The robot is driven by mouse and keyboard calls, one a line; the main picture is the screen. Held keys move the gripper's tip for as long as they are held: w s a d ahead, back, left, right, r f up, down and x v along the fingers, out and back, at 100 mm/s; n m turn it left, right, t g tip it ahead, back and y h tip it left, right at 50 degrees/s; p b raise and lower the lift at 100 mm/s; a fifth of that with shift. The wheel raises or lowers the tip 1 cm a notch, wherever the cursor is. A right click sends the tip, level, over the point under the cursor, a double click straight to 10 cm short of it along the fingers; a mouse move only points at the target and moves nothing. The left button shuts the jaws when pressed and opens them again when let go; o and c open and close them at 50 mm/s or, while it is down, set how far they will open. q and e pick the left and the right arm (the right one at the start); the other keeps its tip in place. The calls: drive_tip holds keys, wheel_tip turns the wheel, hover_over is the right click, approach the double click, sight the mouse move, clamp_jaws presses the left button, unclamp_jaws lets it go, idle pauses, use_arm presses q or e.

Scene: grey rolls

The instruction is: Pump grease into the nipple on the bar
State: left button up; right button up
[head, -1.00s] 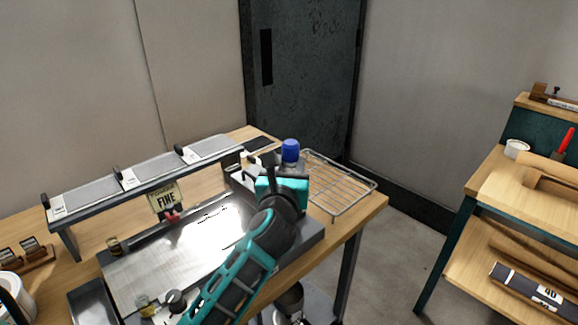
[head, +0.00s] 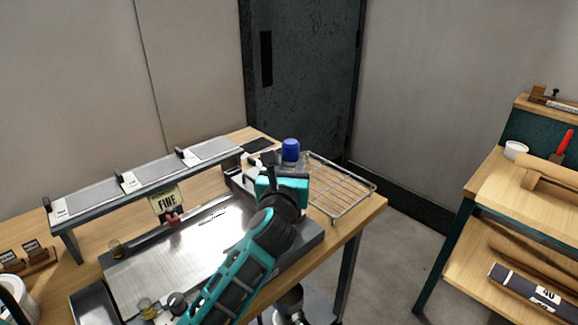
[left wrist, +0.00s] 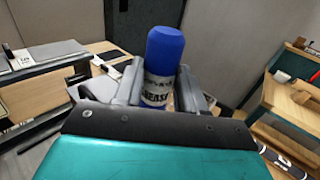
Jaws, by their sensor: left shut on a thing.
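A grease container with a blue cap (head: 290,150) stands out beyond my left gripper (head: 284,172) at the back right of the bench. In the left wrist view the blue-capped container (left wrist: 163,55) has a pale label ending in "EASE". My left gripper (left wrist: 157,88) is shut around its lower body, one finger on each side, and the container is upright. My right gripper is not in view.
A wire rack (head: 340,190) lies at the bench's right end. A bright metal plate (head: 165,265) and a "FINE" sign (head: 167,201) are left of my arm. A second workbench (head: 490,185) stands at the right, with open floor (head: 400,245) between.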

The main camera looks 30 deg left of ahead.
sight(289, 144)
use_arm(q)
drive_tip(key=shift+r, duration=0.25)
drive_tip(key=shift+r, duration=2.4)
